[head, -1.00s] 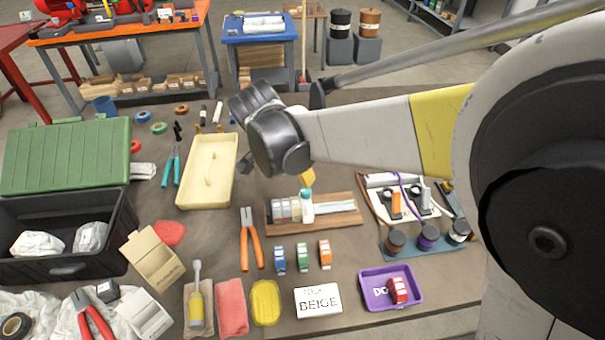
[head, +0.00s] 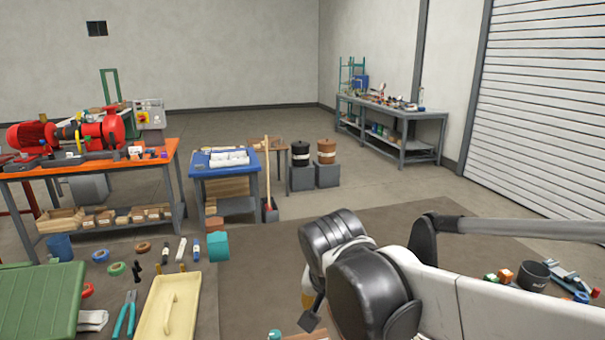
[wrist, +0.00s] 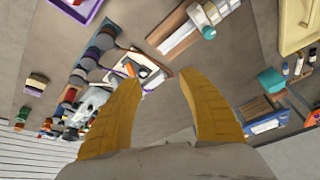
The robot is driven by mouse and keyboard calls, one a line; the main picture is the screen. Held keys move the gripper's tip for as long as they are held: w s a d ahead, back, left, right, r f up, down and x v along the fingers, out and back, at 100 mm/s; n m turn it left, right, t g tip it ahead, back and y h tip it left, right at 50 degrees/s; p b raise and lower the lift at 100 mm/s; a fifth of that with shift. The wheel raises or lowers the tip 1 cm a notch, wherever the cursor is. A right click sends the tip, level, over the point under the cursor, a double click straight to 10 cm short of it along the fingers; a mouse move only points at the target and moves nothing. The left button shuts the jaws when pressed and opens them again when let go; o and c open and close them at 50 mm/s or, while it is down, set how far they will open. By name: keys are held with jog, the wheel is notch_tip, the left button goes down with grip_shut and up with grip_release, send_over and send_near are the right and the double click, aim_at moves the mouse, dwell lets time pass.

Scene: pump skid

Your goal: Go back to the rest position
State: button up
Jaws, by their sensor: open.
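My gripper (wrist: 162,82) shows in the wrist view as two yellow fingers set wide apart, with nothing between them. It hangs above the brown work table (head: 262,270), apart from the things on it. In the head view my arm reaches in from the right with its dark wrist joints low in the picture. The fingers are mostly hidden there behind the wrist.
A yellow tray (head: 150,318), a green lid (head: 38,305), teal-handled pliers (head: 125,315) and a teal block (head: 218,246) lie at left. A dark cup (head: 532,275) stands at right. A blue table (head: 224,172) and an orange bench (head: 95,165) stand beyond.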

jog(key=s+d+n+t, duration=0.2)
jog(key=s+d+n, duration=0.1)
jog(key=s+d, duration=0.9)
jog(key=shift+d+f+y, duration=0.35)
jog(key=shift+d+y, duration=0.05)
jog(key=shift+d, duration=0.45)
